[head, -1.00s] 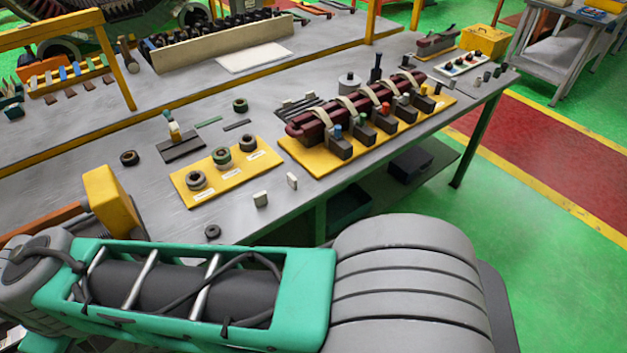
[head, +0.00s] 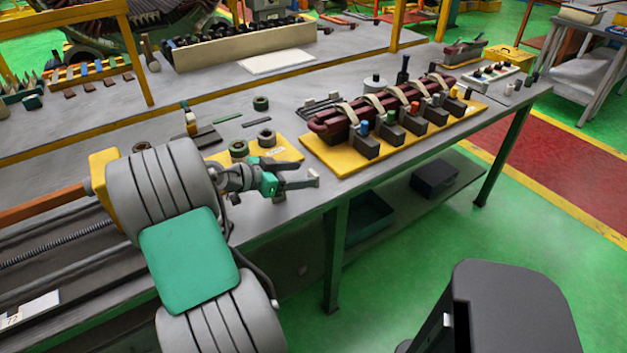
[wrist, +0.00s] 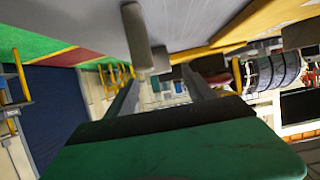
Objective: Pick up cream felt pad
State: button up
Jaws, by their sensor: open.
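Two small pale pads stand on edge near the table's front edge; in these views both look grey to off-white. One pad (head: 314,176) shows just past my fingertips in the head view; the other (head: 280,196) is partly hidden below my gripper (head: 304,176). In the wrist view one pad (wrist: 160,58) is just beyond the space between my fingertips (wrist: 160,76), and the longer-looking pad (wrist: 135,35) lies to its upper left. My gripper is open, with nothing seen between its fingers. I cannot tell whether it touches a pad.
A yellow board with ring parts (head: 285,152) lies behind my gripper. To the right, a yellow base (head: 318,157) carries a dark red coil with several clamps. The table's front edge is close below my gripper, with a lower shelf (head: 395,215) underneath.

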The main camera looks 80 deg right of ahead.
aim_at(311, 173)
jog(key=x, duration=0.3)
jog(key=shift+s+d+f, duration=0.2)
jog(key=shift+s+d, duration=0.05)
jog(key=shift+d, duration=0.05)
grip_shut()
dwell(0.3)
jog(key=shift+w+r, duration=0.1)
jog(key=shift+r, duration=0.05)
